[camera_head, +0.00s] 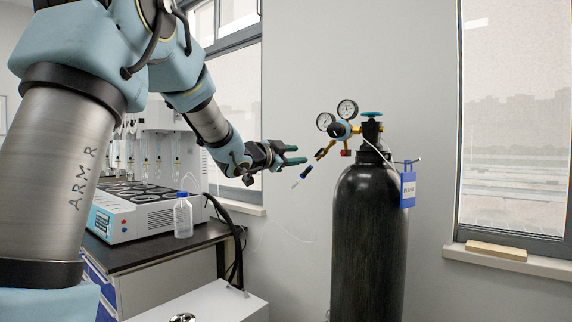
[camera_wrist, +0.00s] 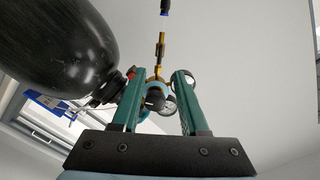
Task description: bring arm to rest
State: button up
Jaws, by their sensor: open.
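My arm reaches from the upper left across the head view, and my gripper (camera_head: 300,155) points right toward a black gas cylinder (camera_head: 368,245). The gripper is open and empty, its two green fingers apart. In the wrist view, the regulator (camera_wrist: 157,92) shows between the fingers of my gripper (camera_wrist: 157,85), beyond them. In the head view, the regulator (camera_head: 342,128) with two round gauges sits on top of the cylinder. A brass and blue hose fitting (camera_head: 325,150) extends from it just right of my fingertips; I cannot tell whether they touch.
A distiller (camera_head: 150,210) and a clear bottle with a blue cap (camera_head: 183,215) stand on a dark bench (camera_head: 150,252) at left. A white box top (camera_head: 215,300) is in front. A blue tag (camera_head: 407,190) hangs from the cylinder.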

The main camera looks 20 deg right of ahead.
jog(key=shift+w, duration=0.1)
jog(key=w+a+f+n+t+y+p, duration=0.1)
jog(key=a+f+n+y, duration=0.45)
jog(key=a+f, duration=0.4)
jog(key=w+a+f+n+y, duration=0.1)
jog(key=a+f+n+y, duration=0.45)
jog(key=a, duration=0.75)
jog(key=s+a+f+n+g+y, duration=0.3)
jog(key=s+a+f+n+y, duration=0.15)
jog(key=s+a+f, duration=0.65)
jog(key=s+a+f+n+g, duration=0.2)
jog(key=s+a, duration=0.1)
jog(key=s, duration=0.3)
jog(key=s+a+f+n+g+p, duration=0.1)
jog(key=s+a+f+n+g, duration=0.1)
jog(key=s, duration=0.4)
jog(key=shift+s+a+g, duration=0.4)
jog(key=shift+a+g, duration=0.2)
jog(key=shift+a, duration=0.35)
